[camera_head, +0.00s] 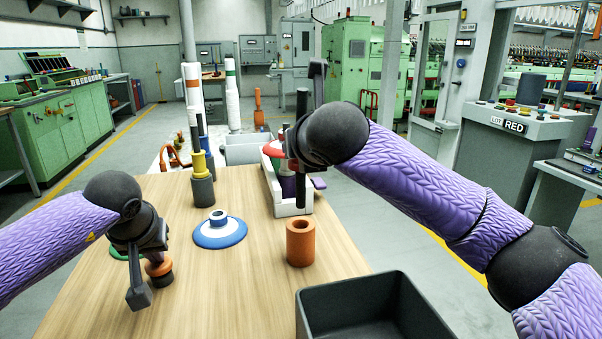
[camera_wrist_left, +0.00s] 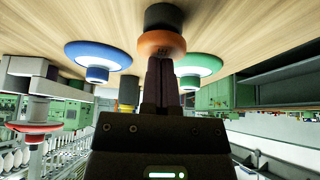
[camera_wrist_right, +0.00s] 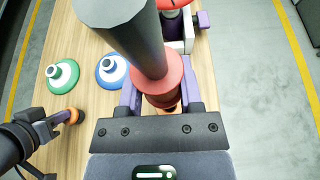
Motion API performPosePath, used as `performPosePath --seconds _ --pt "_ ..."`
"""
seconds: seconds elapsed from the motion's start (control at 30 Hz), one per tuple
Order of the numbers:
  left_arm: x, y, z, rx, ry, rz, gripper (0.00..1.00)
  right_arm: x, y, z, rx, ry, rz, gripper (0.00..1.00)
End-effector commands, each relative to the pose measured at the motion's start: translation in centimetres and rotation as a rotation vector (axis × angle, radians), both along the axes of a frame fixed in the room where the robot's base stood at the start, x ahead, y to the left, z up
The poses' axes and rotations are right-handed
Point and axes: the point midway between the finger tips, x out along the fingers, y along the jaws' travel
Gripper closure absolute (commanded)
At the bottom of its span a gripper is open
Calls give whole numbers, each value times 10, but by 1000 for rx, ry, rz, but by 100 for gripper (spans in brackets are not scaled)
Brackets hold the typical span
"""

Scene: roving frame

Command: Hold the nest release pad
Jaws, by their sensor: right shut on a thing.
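A round orange pad (camera_head: 158,268) on a short black base stands on the wooden table at the left; I take it to be the release pad. It also shows in the left wrist view (camera_wrist_left: 162,43). My left gripper (camera_head: 150,255) is over it, its fingers together and their tips at the orange top; firm contact cannot be told. My right gripper (camera_head: 302,165) is shut on an upright dark rod (camera_head: 302,103). In the right wrist view the rod (camera_wrist_right: 122,28) has a reddish collar near the fingers. The rod's lower end hangs above the table.
An orange tube (camera_head: 300,245) and a blue-and-white disc (camera_head: 220,233) stand on the table. A green disc (camera_wrist_right: 62,76) is near the left gripper. A white rack (camera_head: 292,208) is at the back, a dark bin (camera_head: 375,290) at the front right.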

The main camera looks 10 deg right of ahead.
Motion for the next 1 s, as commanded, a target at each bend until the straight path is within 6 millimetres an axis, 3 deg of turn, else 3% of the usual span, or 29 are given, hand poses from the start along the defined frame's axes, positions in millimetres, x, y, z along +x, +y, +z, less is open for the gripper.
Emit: performPosePath --seconds 0.2,0.53,1.0 --pt "0 0 -1 1 1 0 100 0 0 18 1 -1 0 100" --pt "0 0 0 1 1 0 100 0 0 18 0 -1 0 100" --pt "0 0 41 1 -2 0 100 -6 0 58 1 -20 0 100"
